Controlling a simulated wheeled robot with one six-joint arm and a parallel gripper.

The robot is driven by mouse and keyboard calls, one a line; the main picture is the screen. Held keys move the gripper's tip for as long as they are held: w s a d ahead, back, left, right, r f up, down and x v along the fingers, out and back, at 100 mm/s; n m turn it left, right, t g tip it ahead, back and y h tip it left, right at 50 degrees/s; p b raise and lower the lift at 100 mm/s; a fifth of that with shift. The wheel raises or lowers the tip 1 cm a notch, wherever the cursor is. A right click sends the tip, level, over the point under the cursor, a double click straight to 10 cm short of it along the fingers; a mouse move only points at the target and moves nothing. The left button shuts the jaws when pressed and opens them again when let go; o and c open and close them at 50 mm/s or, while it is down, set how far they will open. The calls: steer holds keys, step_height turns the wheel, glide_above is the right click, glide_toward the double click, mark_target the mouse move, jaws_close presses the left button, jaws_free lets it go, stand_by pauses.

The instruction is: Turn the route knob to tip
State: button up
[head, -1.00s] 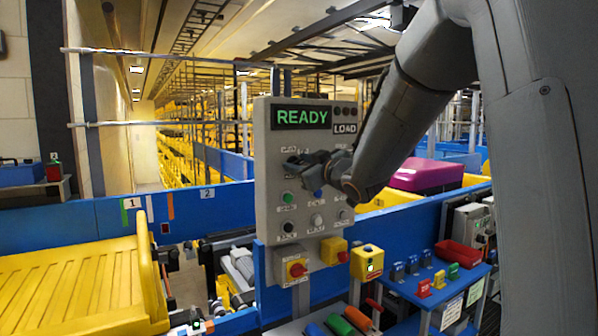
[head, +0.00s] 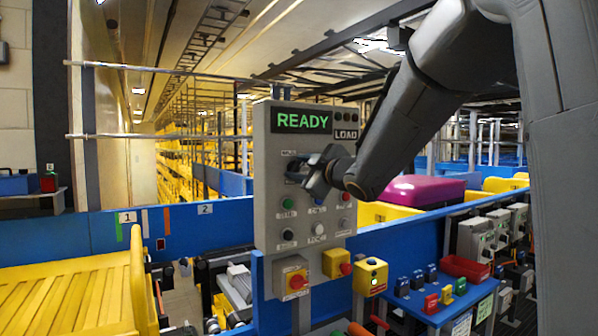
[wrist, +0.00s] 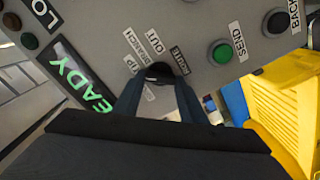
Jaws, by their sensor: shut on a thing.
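The grey control panel (head: 268,235) stands upright in the middle of the head view, with a green READY display (head: 302,120). My gripper (head: 306,177) is at the panel's upper left control. In the wrist view, my gripper's two dark fingers (wrist: 158,92) are closed around a black knob (wrist: 158,70) on the panel face. Small white labels surround the knob; BRANCH and OUT can be read, others are unclear. The fingers hide most of the knob, so its pointing direction cannot be told.
A green SEND button (wrist: 221,52) and a dark BACK button (wrist: 277,22) sit close to the knob. A yellow tray (head: 140,290) lies left; a blue side table (head: 415,305) stands right.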

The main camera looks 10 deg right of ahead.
steer(key=o, duration=1.1)
steer(key=shift+c, duration=0.2)
steer(key=b+v, duration=0.1)
steer(key=v, duration=0.6)
steer(key=shift+s, duration=0.4)
